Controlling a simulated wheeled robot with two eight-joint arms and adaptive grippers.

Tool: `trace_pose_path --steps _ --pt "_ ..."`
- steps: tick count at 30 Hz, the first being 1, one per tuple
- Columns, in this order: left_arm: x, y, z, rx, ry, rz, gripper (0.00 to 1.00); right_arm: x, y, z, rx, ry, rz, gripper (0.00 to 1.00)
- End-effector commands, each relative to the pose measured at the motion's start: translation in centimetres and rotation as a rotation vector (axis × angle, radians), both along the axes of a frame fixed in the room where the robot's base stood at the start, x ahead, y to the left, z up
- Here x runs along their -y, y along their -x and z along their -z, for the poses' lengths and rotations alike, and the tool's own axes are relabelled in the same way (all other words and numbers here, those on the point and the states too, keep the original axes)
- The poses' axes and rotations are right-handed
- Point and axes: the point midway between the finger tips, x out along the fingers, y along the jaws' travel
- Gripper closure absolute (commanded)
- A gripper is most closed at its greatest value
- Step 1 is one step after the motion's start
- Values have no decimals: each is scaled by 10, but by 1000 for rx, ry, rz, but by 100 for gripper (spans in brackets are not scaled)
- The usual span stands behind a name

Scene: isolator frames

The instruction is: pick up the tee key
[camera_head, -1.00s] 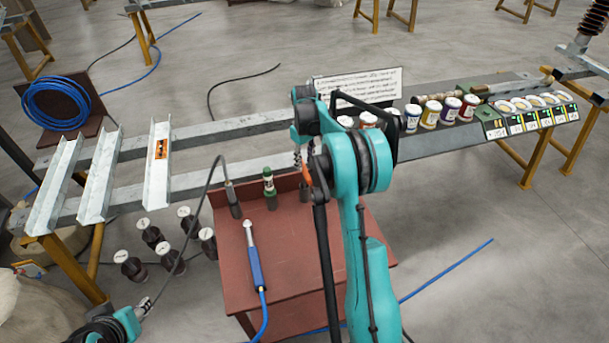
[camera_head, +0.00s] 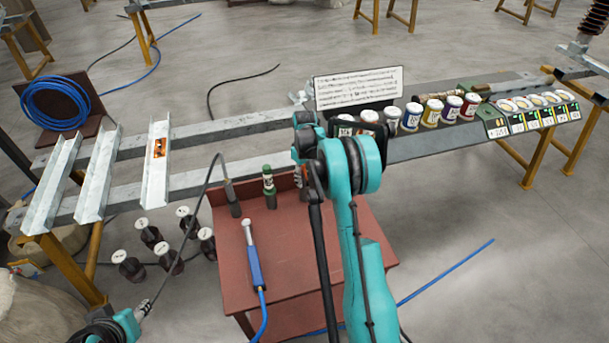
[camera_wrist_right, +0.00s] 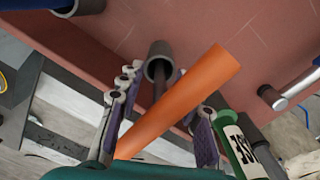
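The tee key (camera_wrist_right: 186,98) has a thick orange crossbar and a dark shaft that runs into a grey tube holder (camera_wrist_right: 157,56) on the red-brown stand. My right gripper (camera_wrist_right: 160,100) is over it, with its purple-padded fingers apart and the orange bar lying slantwise between them. I cannot tell whether a finger touches it. In the head view my right gripper (camera_head: 304,178) is at the stand's back edge, and the arm hides most of the key. My left gripper (camera_head: 143,309) is low at the left, away from the stand; its finger gap is not clear.
A green-and-white tool (camera_head: 268,184) stands in a holder beside my right gripper. A blue-handled tool (camera_head: 254,262) lies on the stand (camera_head: 295,290). A rail bench behind carries several jars (camera_head: 432,112) and a white sign (camera_head: 358,88). A black cable arches over the stand's left part.

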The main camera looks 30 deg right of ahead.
Motion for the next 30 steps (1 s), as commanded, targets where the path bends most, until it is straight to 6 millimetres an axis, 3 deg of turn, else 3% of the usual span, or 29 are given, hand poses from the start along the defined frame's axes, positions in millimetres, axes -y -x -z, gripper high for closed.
trace_pose_path --steps 1,4,17,30 --pt "0 0 0 0 0 0 60 0 0 0 0 0 0 75" --pt "0 0 0 0 0 0 60 0 0 0 0 0 0 100" --pt "0 0 -1 0 0 0 60 0 0 -5 0 0 0 100" --pt "0 0 -21 0 0 0 60 0 0 -85 0 0 0 100"
